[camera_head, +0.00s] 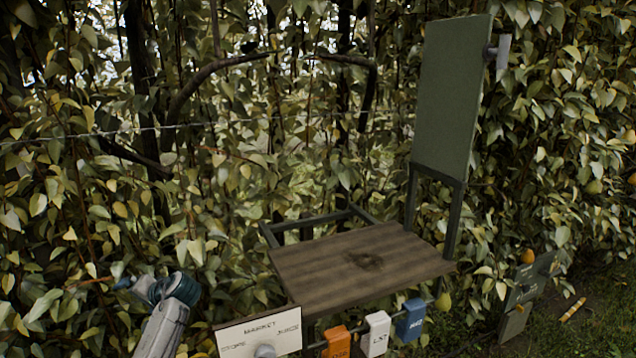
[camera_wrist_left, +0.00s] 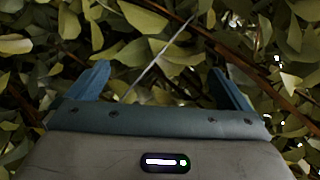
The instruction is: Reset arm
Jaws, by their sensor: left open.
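My left gripper (camera_head: 128,284) is at the lower left of the head view, among the hedge leaves. In the left wrist view its two blue fingers (camera_wrist_left: 160,88) stand wide apart with nothing between them but leaves and a thin wire behind. Leaves partly hide the fingertips in the head view. My right gripper is not in view.
A brown wooden board (camera_head: 345,268) stands in front of the hedge, with a tall green panel (camera_head: 450,95) behind it. A white sign (camera_head: 258,333) and orange, white and blue tags (camera_head: 376,333) hang along its front. A wire (camera_head: 200,124) crosses the leaves. Grass lies at right.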

